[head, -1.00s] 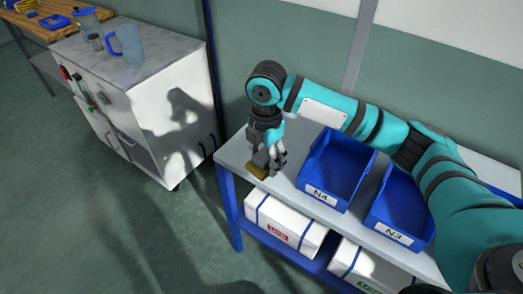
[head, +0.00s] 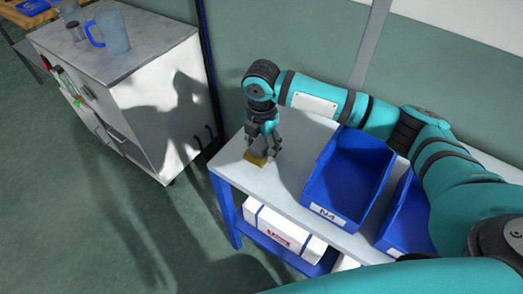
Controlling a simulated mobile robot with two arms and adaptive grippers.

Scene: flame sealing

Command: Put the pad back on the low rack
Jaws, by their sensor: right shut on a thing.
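The pad (head: 255,159) is a small yellow-brown block at the left end of the low rack (head: 284,185), a blue-framed rack with a light grey top. My right gripper (head: 260,151) points down and is shut on the pad. The pad is at or just above the rack's top; I cannot tell whether it touches. The gripper's fingers hide part of the pad. My left gripper is not in view.
A blue bin labelled N4 (head: 342,185) stands on the rack, right of the gripper, with another blue bin (head: 407,222) beyond. White boxes (head: 285,231) lie on the lower shelf. A white cabinet (head: 155,105) with a blue-handled jug (head: 112,32) stands at left.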

